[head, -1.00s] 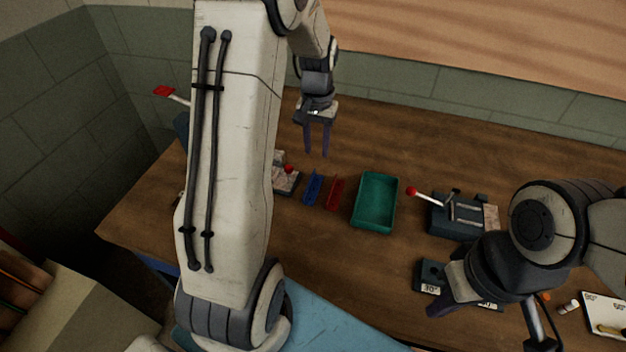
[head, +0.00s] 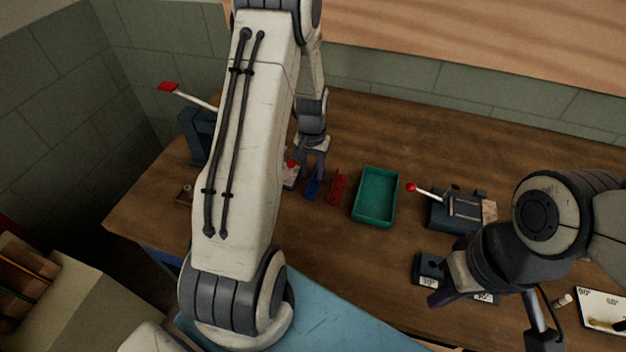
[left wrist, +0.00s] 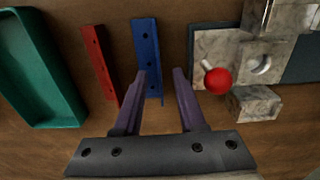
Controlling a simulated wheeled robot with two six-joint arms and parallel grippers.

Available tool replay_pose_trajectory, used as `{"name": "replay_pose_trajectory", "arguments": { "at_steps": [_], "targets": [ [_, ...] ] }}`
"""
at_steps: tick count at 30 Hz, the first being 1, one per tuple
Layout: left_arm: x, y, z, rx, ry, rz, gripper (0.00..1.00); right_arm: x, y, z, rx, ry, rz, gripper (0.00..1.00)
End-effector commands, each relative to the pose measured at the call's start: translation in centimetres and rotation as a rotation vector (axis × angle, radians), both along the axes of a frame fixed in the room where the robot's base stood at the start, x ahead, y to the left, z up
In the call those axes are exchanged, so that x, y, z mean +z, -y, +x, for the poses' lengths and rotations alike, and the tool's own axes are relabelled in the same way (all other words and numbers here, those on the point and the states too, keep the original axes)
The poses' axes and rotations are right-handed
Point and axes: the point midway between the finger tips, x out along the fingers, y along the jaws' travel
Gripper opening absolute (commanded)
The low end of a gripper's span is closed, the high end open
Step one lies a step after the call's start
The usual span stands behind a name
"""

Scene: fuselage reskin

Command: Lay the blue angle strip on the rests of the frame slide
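The blue angle strip (head: 313,190) lies on the wooden table, left of a red strip (head: 337,187). It also shows in the left wrist view (left wrist: 147,50). My left gripper (head: 310,174) is open and low over the blue strip, pointing down. I cannot tell which fixture is the frame slide; a dark one with pale bars (head: 462,208) stands right.
A green tray (head: 376,222) stands right of the red strip. A pale block fixture with a red ball knob (left wrist: 218,80) sits close right of my left fingers. A dark labelled block (head: 430,268) is near my right gripper. The table's back is clear.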

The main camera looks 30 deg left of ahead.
Motion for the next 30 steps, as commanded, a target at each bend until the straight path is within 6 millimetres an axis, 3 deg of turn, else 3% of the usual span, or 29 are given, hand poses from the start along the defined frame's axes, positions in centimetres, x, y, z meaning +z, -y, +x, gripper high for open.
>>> {"name": "replay_pose_trajectory", "arguments": {
  "at_steps": [4, 7, 22, 30],
  "targets": [
    [0.0, 0.0, 0.0, 0.000, 0.001, 0.000, 0.36, 0.0, 0.0, 0.0, 0.000, 0.000, 0.000, 0.00],
    [0.0, 0.0, 0.0, 0.000, 0.001, 0.000, 0.00, 0.0, 0.0, 0.0, 0.000, 0.000, 0.000, 0.00],
    [0.6, 0.0, 0.1, 0.000, 0.002, 0.001, 0.00, -0.2, 0.0, 0.0, 0.000, 0.000, 0.000, 0.00],
    [4.4, 0.3, 0.3, -0.003, 0.007, 0.002, 0.00, -1.2, 0.0, 0.0, 0.000, 0.000, 0.000, 0.00]
  ]
}}
